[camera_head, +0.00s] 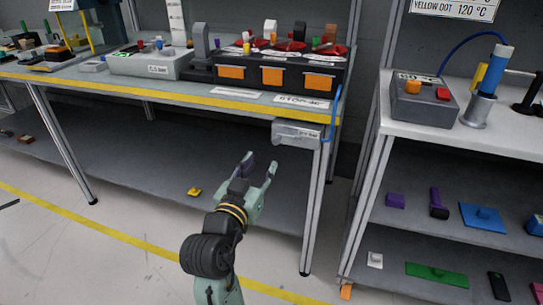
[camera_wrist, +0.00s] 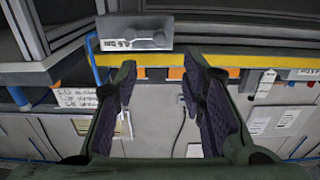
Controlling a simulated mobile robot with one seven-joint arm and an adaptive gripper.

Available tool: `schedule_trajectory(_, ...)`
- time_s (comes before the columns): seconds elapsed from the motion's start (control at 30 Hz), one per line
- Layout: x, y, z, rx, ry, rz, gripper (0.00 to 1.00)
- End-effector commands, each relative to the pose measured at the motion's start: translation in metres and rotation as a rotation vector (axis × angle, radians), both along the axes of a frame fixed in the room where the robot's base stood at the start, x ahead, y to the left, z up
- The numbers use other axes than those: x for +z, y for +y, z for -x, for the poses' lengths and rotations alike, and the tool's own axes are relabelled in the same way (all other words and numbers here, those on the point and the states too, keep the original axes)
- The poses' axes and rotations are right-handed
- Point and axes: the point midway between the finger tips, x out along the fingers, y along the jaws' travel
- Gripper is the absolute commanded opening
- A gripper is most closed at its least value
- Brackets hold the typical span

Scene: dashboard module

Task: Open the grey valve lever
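A grey box (camera_head: 298,133) with a white label hangs at the front edge of the workbench near its right leg, with a blue hose at its right. It also shows at the top of the wrist view (camera_wrist: 135,32), where a small rounded grey part that may be the lever sits on its face; its position is too small to tell. My gripper (camera_head: 260,166) is below and in front of this box, pointing up, apart from it. In the wrist view, its two purple-padded fingers (camera_wrist: 160,75) are spread with nothing between them.
The workbench edge (camera_head: 150,92) is yellow. On it stand a black unit with red dials (camera_head: 280,58) and a grey upright part (camera_head: 200,42). At right, a shelf rack (camera_head: 505,130) holds a control box (camera_head: 420,105) and coloured parts. The floor around my arm looks free.

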Motion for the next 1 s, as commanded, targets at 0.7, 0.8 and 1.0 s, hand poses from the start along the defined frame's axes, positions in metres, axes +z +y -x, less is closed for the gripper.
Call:
schedule_trajectory(0.7,0.001,-0.033,-0.097,-0.005,0.002,0.000,0.38)
schedule_trajectory(0.8,0.000,-0.034,-0.101,-0.003,0.002,-0.001,0.38)
schedule_trajectory(1.0,0.000,-0.034,-0.102,-0.003,0.001,0.000,0.38)
